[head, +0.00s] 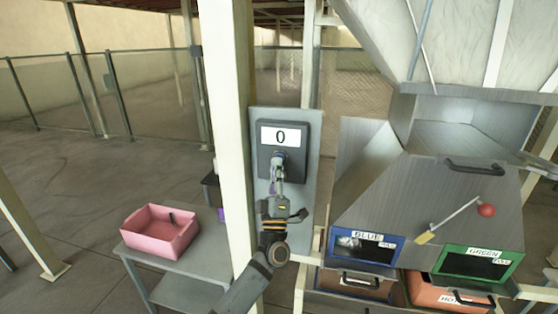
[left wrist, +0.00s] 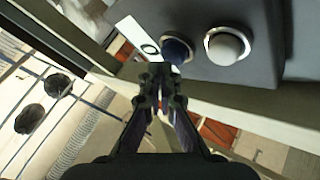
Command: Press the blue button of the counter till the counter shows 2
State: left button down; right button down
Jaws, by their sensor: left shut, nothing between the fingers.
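The counter (head: 286,134) is a dark box on a grey panel, and its white display (head: 280,136) reads 0. The display also shows tilted in the left wrist view (left wrist: 140,42). The blue button (left wrist: 177,51) is a dark blue dome in a light ring, just past the fingertips. My left gripper (head: 279,163) is shut and empty, pointing up at the lower part of the counter. In the left wrist view its fingertips (left wrist: 160,75) are close below the blue button; I cannot tell whether they touch it. My right gripper is not in view.
A white button (left wrist: 227,46) sits beside the blue one. A pale post (head: 232,150) stands left of the panel. A pink bin (head: 160,236) rests on a grey table at left. A grey machine (head: 420,200) with BLUE and GREEN bins stands at right.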

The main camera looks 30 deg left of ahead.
pick_arm(q)
jog(key=shift+w+a, duration=0.2)
jog(key=shift+w, duration=0.25)
dwell(0.7)
jog(key=shift+s, duration=0.1)
jog(key=shift+s+d+p, duration=0.3)
jog(key=shift+s+d, duration=0.05)
jog(key=shift+s, duration=0.45)
jog(key=s, duration=0.1)
jog(key=s+d+p, duration=0.1)
jog(key=s, duration=0.2)
jog(key=shift+s+d+p, duration=0.3)
jog(key=shift+d, duration=0.05)
dwell(0.4)
